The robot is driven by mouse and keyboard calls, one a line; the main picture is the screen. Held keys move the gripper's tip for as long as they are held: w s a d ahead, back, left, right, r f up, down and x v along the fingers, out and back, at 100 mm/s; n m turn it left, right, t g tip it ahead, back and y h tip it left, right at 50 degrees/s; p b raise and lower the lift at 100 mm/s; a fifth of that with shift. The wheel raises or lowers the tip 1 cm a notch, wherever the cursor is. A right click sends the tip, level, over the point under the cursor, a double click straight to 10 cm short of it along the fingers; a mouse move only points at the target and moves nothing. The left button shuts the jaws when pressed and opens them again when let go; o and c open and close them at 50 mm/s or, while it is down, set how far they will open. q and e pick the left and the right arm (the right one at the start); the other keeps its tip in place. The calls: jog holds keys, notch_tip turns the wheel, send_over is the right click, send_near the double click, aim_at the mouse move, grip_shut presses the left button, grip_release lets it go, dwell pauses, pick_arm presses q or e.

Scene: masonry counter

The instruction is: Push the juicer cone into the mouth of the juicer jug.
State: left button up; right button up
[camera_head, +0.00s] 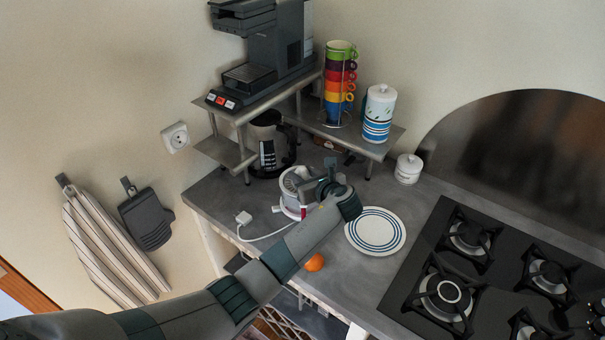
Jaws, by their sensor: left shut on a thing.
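The juicer jug (289,206) is white and stands on the grey counter, left of the plate, with a white cord running from it. A pale grey round part (292,181) shows at its top; I cannot tell whether this is the jug's rim or the juicer cone. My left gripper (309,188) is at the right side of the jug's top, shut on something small. That is likely the juicer cone, but my fingers and wrist hide most of it. I cannot tell how the cone sits relative to the mouth. My right gripper is not in view.
A striped plate (375,231) lies right of my wrist, and an orange (314,262) lies by the front edge. Behind stand a black coffee pot (268,146) and a metal shelf (340,131) with stacked cups (340,84). A gas hob (470,262) fills the right.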

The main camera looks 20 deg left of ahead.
pick_arm(q)
jog(key=shift+f, duration=0.4)
jog(key=o, duration=1.2)
jog(key=shift+c, duration=0.2)
jog(key=b+v, duration=0.5)
jog(key=v, duration=1.2)
jog(key=shift+d, duration=0.2)
